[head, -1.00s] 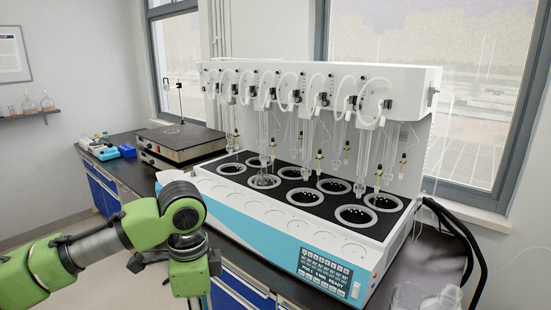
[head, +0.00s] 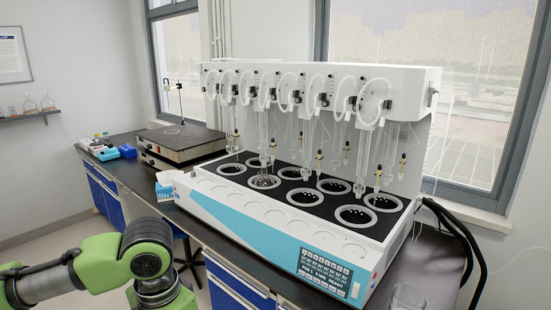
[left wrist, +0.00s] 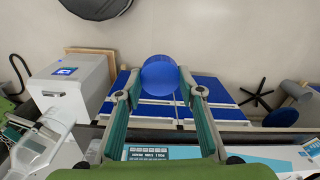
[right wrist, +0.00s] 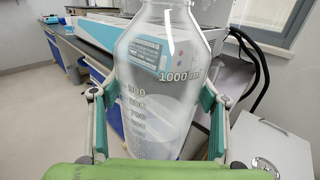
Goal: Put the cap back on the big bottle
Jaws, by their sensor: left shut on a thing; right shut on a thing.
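In the left wrist view, my left gripper (left wrist: 160,82) is shut on a round blue cap (left wrist: 160,74), held between its fingertips. In the right wrist view, my right gripper (right wrist: 158,98) is shut around the body of the big clear bottle (right wrist: 165,110), marked 1000 ml. The bottle looks upright; its top is cut off by the frame edge. A clear bottle (left wrist: 42,142) also shows at the lower left of the left wrist view, apart from the cap. Neither gripper shows clearly in the head view.
The white and blue distiller (head: 255,220) with glass tubes and round heating wells fills the middle of the bench. A black hotplate (head: 175,140) stands behind it at the left. Black hoses (head: 468,240) hang at the right end. A white box (right wrist: 270,140) stands right of the bottle.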

